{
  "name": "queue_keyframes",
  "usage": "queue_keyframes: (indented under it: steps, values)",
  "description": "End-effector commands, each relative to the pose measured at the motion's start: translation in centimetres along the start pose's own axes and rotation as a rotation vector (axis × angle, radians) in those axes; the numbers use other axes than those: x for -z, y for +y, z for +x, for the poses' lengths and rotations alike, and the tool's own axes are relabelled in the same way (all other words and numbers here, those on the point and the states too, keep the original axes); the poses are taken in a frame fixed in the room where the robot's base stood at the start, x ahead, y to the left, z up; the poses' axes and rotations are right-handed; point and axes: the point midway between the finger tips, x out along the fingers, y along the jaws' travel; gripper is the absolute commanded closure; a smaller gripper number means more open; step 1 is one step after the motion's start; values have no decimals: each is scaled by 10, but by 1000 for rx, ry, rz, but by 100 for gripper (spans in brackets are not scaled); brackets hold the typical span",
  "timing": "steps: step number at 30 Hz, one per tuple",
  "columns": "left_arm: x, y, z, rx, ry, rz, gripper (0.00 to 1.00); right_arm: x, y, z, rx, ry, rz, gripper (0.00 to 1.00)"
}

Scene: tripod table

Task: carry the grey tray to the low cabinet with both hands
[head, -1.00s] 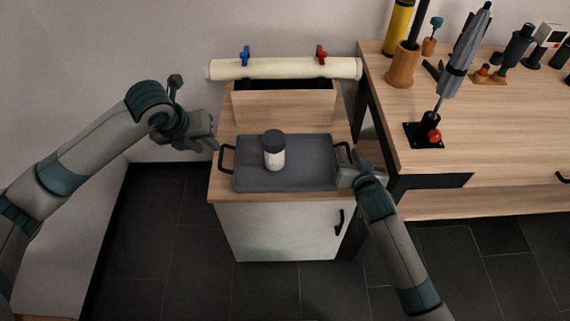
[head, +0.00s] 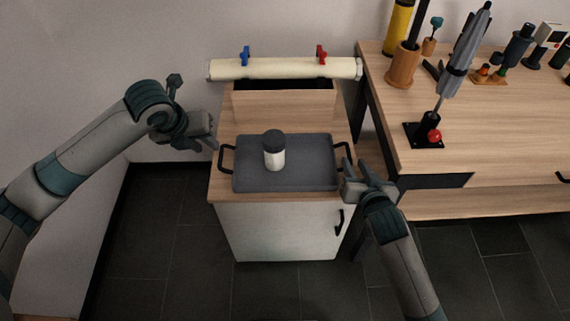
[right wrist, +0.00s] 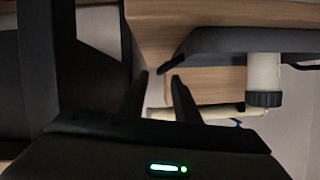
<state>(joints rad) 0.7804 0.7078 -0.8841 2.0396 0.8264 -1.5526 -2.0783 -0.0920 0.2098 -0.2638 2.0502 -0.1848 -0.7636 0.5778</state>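The grey tray (head: 310,180) lies flat on top of the low wooden cabinet (head: 222,190). It has a dark handle at each end, the left handle (head: 225,158) and the right handle (head: 344,152). A white jar with a dark lid (head: 275,158) stands upright on it. My left gripper (head: 212,139) is up and left of the left handle, apart from it; its fingers are unclear. My right gripper (head: 354,168) is open just beside the right handle. In the right wrist view its spread fingers (right wrist: 160,82) hold nothing; the tray edge (right wrist: 215,42) and jar (right wrist: 264,78) show ahead.
A wooden workbench (head: 440,120) with several tools stands at the right, close to my right arm. The cabinet has a white door (head: 280,230). Dark floor is free in front.

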Motion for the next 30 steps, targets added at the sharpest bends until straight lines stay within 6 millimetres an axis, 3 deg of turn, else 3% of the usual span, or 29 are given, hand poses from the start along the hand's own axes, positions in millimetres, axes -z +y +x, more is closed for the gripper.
queue_keyframes:
  steps: [6,12,30]
  values:
    - [0,0,0,0,0,0,72,-1,0,-37,0,-1,0,71]
    - [0,0,0,0,0,0,72,0,0,-54,0,0,0,71]
    - [0,5,-2,-2,1,-1,72,3,-1,-58,0,0,0,71]
